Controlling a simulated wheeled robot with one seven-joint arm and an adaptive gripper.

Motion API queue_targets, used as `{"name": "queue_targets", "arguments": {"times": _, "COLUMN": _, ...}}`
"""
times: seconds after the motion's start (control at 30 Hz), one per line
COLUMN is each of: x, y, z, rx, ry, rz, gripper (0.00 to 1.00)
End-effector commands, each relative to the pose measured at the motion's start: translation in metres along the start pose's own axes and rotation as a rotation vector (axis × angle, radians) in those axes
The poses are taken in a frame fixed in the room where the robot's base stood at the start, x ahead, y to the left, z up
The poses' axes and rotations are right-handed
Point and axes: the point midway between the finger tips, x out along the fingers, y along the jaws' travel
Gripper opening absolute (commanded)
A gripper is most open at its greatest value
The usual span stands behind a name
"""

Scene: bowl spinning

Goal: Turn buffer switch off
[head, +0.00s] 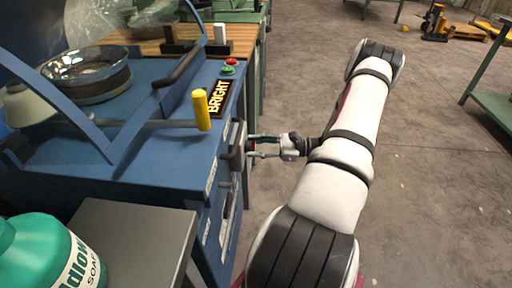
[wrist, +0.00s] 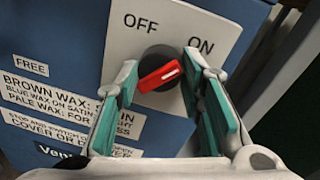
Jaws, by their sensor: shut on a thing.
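The buffer switch is a red knob (wrist: 160,76) on a dark round base, set on a grey plate (wrist: 217,32) marked OFF at upper left and ON at upper right. The knob is slanted, with its right end raised and a white mark at that end, on the ON side. My gripper (wrist: 160,65) has one teal-padded finger on each side of the knob and is shut on it. In the head view, my gripper (head: 262,147) reaches the blue machine's (head: 150,165) right side; the knob cannot be made out there.
A yellow-handled lever (head: 202,110), a BRIGHT sign (head: 218,98), and red and green buttons (head: 229,66) sit on the machine top. A metal bowl (head: 88,78) is at the left. A green soap bottle (head: 30,250) stands at front left. The floor at right is mostly clear.

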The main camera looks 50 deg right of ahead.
Motion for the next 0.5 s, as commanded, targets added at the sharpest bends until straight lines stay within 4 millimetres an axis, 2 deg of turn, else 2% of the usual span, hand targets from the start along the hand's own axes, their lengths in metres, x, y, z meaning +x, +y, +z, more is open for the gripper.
{"name": "queue_targets", "arguments": {"times": 0.5, "x": -0.0001, "y": -0.0009, "z": 0.0013, "rx": -0.461, "ry": 0.033, "rz": 0.005, "gripper": 0.07}}
